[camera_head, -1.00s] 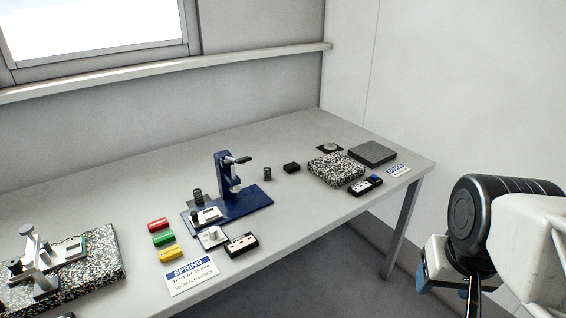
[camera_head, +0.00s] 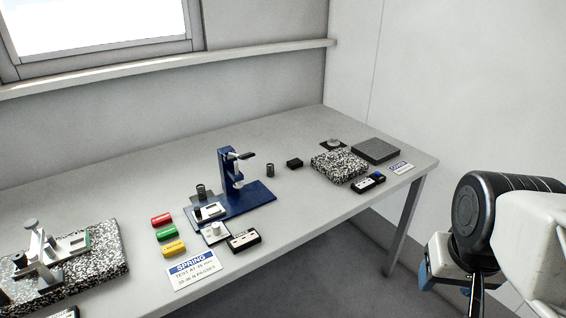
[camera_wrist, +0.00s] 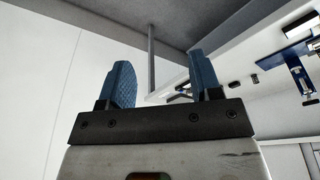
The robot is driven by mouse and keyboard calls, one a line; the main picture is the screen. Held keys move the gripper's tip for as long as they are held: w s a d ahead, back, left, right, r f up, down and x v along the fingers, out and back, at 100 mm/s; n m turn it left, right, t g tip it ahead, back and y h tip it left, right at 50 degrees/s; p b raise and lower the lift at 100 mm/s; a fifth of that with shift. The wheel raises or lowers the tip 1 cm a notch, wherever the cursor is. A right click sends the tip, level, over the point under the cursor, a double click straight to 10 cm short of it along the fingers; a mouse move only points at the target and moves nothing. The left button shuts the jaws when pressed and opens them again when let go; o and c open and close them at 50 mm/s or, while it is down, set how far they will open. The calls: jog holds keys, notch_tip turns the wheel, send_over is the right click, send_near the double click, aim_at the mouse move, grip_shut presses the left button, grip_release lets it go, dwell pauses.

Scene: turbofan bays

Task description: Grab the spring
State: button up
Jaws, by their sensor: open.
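A small dark upright cylinder that looks like a coil spring (camera_head: 270,170) stands on the bench to the right of the blue test press (camera_head: 232,196). A similar dark cylinder (camera_head: 201,192) stands on a dark plate at the left of the press; I cannot tell coils clearly on either. A blue-headed "SPRING" card (camera_head: 193,270) lies at the bench front. My gripper (camera_head: 446,283) is at the lower right, off the bench and far from both cylinders. In the wrist view, its blue fingers (camera_wrist: 159,82) are apart with nothing between them.
Red, green and yellow cylinders (camera_head: 167,234) lie left of the press. A black-and-white box (camera_head: 244,240) sits in front of it. Speckled slabs stand at the right (camera_head: 339,165) and left (camera_head: 108,243). A wall shelf (camera_head: 160,67) runs behind. The bench's back middle is clear.

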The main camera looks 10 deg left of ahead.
jog(key=shift+o, duration=0.4)
jog(key=w+a+f+m+t+y, duration=0.15)
jog(key=w+a+m, duration=0.35)
jog(key=w, duration=0.6)
jog(key=w+a+m+t, duration=0.2)
jog(key=w+a+m, duration=0.35)
jog(key=w, duration=0.55)
jog(key=w+a+f+m+t+y, duration=0.15)
jog(key=w+a+m, duration=0.4)
jog(key=w, duration=0.65)
jog(key=w+a+f+m+t, duration=0.3)
jog(key=w+a+f+m, duration=0.45)
jog(key=w+a, duration=0.45)
jog(key=m+t+y, duration=0.1)
jog(key=m+t, duration=0.1)
jog(key=m, duration=0.7)
send_near(270, 173)
jog(key=x, duration=0.2)
jog(key=shift+w+r, duration=0.1)
jog(key=shift+w, duration=0.3)
